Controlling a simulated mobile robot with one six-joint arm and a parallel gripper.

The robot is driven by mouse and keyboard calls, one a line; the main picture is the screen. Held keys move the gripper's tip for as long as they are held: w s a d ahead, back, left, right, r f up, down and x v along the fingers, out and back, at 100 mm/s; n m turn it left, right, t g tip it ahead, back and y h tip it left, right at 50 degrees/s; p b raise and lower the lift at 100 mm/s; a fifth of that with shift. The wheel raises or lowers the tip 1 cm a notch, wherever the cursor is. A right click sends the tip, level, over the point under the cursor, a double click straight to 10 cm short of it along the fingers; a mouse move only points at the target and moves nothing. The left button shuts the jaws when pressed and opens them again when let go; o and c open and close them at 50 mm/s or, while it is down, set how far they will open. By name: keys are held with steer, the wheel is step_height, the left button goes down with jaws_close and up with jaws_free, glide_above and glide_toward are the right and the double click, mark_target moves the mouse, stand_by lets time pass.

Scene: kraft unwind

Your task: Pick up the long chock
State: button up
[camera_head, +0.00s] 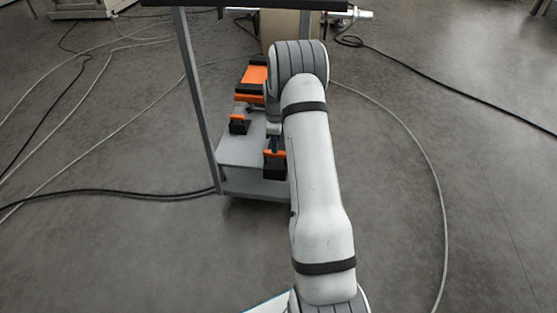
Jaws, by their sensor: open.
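Several orange-and-black chocks sit on a grey cart shelf (240,152). The largest, which looks like the long chock (254,75), lies at the back of the shelf, with a broad orange face and black parts. A smaller chock (238,124) stands at the left middle. Another small chock (273,169) is at the front right, partly covered by my arm. My gripper (275,145) points down over the shelf, just behind the front chock and nearer than the long one. It is open and small in view; whether it touches a chock cannot be told.
A grey cart post (197,85) rises left of the shelf, under a dark top bar (245,4). A brown roll (284,28) stands behind. Cables, including a black one (110,192), cross the floor. Open floor lies to the right.

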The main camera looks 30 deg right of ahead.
steer(key=b, duration=0.3)
glide_above(275, 168)
steer(key=w+d, duration=0.1)
steer(key=w, duration=0.1)
step_height(275, 168, down, 6)
steer(key=shift+w+d+f, duration=0.1)
steer(key=shift+d, duration=0.05)
steer(key=shift+c, duration=0.2)
jaws_close()
